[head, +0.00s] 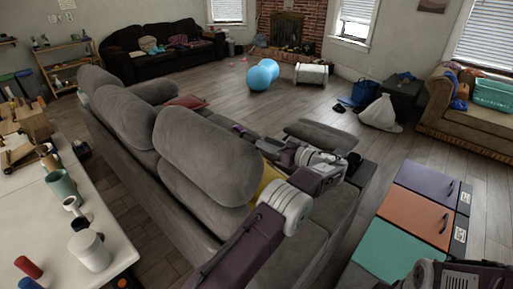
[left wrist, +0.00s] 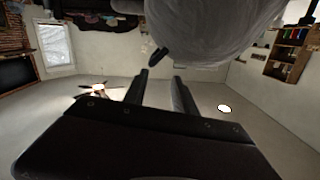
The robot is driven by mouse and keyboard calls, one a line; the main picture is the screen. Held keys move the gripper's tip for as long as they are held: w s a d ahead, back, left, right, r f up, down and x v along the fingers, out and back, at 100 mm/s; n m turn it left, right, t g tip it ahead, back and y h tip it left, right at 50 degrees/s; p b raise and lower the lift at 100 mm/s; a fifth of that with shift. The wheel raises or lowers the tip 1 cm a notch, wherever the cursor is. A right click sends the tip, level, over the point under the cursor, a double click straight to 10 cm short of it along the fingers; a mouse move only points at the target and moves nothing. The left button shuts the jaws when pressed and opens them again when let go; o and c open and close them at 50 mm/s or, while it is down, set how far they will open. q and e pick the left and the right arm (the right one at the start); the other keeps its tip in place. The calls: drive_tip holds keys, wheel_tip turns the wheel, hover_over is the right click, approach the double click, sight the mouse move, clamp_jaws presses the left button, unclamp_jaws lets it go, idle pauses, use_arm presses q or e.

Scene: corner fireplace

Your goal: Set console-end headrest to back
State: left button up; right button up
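The grey sofa (head: 185,215) has several puffy headrests along its back, seen from behind in the head view. The nearest one (head: 205,155) is large and stands raised above the back; I take it as the console-end headrest. My left gripper (head: 262,146) is just right of it, its arm reaching over the sofa back. In the left wrist view, which looks upside down, its two dark fingers (left wrist: 160,85) are apart with nothing between them. A grey padded surface (left wrist: 215,30) fills the top there, close to the fingertips; contact cannot be told.
A white table (head: 50,225) with cups and wooden items runs along the left. A cabinet with purple, orange and teal panels (head: 415,215) stands at right. A yellow cushion (head: 266,180) lies by the near headrest. Open floor (head: 225,105) lies beyond the sofa.

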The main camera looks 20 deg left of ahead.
sight(255, 137)
use_arm(q)
drive_tip(key=shift+t+y, duration=0.3)
drive_tip(key=shift+t, duration=0.1)
drive_tip(key=w+a, duration=0.1)
drive_tip(key=w+a+f+p, duration=0.1)
drive_tip(key=a, duration=0.1)
drive_tip(key=w+a, duration=0.1)
drive_tip(key=a, duration=0.1)
drive_tip(key=shift+f, duration=0.4)
drive_tip(key=shift+w+a, duration=0.3)
drive_tip(key=shift+a, duration=0.25)
drive_tip(key=shift+s, duration=0.1)
clamp_jaws()
drive_tip(key=shift+s, duration=0.1)
drive_tip(key=shift+r, duration=0.15)
